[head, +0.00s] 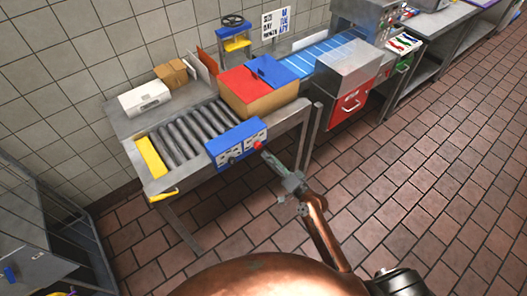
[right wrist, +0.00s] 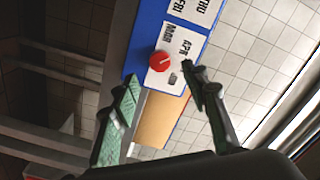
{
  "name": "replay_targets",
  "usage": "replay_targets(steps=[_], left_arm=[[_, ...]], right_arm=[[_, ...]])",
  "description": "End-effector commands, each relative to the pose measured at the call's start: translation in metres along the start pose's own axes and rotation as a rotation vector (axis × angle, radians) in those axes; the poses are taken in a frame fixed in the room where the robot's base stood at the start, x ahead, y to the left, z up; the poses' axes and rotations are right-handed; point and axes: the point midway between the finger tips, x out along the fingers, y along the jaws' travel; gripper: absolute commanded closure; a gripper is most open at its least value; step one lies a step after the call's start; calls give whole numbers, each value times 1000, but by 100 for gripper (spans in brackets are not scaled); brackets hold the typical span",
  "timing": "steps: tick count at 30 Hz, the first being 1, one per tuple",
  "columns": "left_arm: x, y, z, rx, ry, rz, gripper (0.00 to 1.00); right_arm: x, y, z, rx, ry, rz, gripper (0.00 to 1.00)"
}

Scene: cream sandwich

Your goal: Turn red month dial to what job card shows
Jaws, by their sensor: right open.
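The red month dial (head: 258,145) is on the right end of the blue control box (head: 222,149) at the conveyor's front edge. In the right wrist view the dial (right wrist: 161,62) sits on a white plate with MAR and APR labels; where its pointer aims is too small to tell surely. My right gripper (right wrist: 160,75) is open, its fingers on either side of the dial and apart from it. In the head view this gripper (head: 277,168) is just right of the box. The job card (head: 277,23) on the wall seems to read month APR, in blurred blue text. My left gripper is out of view.
A roller conveyor (head: 190,132) lies behind the box. A cardboard box with red and blue flaps (head: 258,88) stands at its right end. A white box (head: 144,98) is at the back left. The tiled floor (head: 400,190) to the right is clear.

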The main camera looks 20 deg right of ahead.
Motion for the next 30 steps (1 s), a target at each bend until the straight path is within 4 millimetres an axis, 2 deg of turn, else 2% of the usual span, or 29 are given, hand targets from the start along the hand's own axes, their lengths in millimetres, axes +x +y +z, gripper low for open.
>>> replay_targets(steps=[1, 3, 9, 27, 30], left_arm=[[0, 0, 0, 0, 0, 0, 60], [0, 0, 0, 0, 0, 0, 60], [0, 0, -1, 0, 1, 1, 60], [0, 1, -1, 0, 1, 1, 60], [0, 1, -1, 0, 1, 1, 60]], right_arm=[[-12, 2, 0, -2, -1, 3, 58], [-24, 1, 0, -2, -2, 2, 58], [-46, 0, 0, 0, -1, 0, 58], [-50, 0, 0, 0, 0, 0, 58], [-51, 6, 2, -3, -3, 11, 58]])
